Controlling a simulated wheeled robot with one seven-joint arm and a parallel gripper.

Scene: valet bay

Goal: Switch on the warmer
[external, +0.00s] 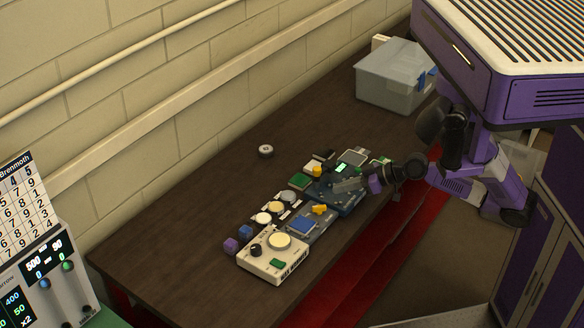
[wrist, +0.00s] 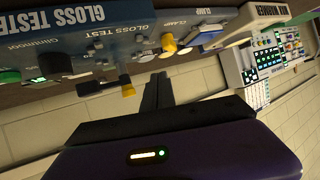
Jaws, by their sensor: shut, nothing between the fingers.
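The warmer (external: 290,268) is a cream box near the front end of the bench, with a round pale plate (external: 279,241) on top. It also has a dark knob (external: 256,250) and a green switch-like piece (external: 275,263). In the wrist view the labelled warmer (wrist: 262,13) is partly visible at the upper right. My gripper (external: 342,186) is over the blue gloss tester, up and right of the warmer and apart from it. In the wrist view my gripper (wrist: 157,88) has its fingers together, holding nothing. I cannot tell whether the fingers touch the tester.
The blue gloss tester (external: 346,203) and a clamp device (external: 309,222) with a yellow knob lie between my gripper and the warmer. A clear bin (external: 384,82) stands farther back. The bench's wall side is mostly clear.

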